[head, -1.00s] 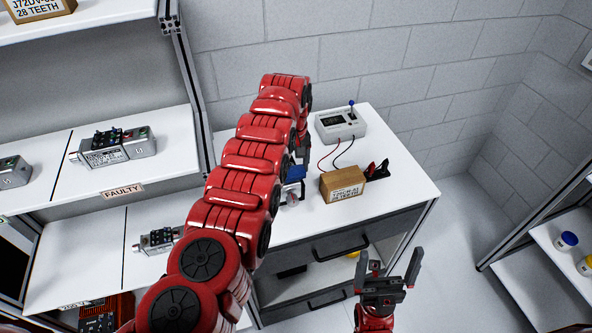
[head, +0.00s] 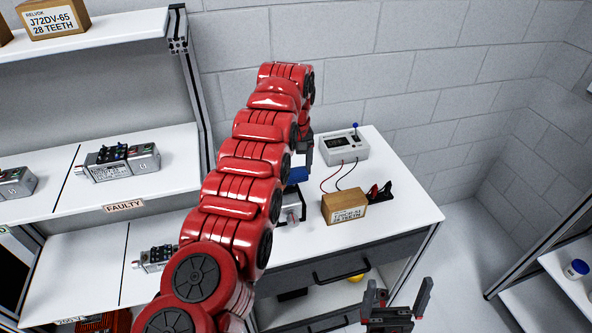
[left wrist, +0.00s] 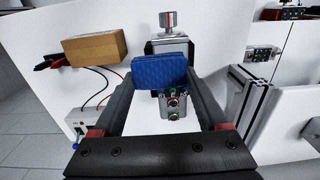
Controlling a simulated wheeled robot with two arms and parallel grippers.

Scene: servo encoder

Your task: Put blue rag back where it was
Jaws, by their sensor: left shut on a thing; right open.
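The blue rag (head: 298,174) shows just past my left arm in the head view. In the left wrist view the blue rag (left wrist: 160,75) is a folded, textured block between the fingertips of my left gripper (left wrist: 163,84), which is shut on it. It hangs over the white worktable (head: 400,214), in front of a grey device with connectors (left wrist: 172,104); I cannot tell whether they touch. My left arm hides much of this area in the head view. My right gripper (head: 396,302) is open and empty, in front of the table.
A cardboard box (head: 345,206), a tester with a blue-topped lever (head: 342,148), and red and black clips (head: 379,191) stand on the table. A shelf marked FAULTY (head: 124,206) holds motors at left. The table's right front corner is clear.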

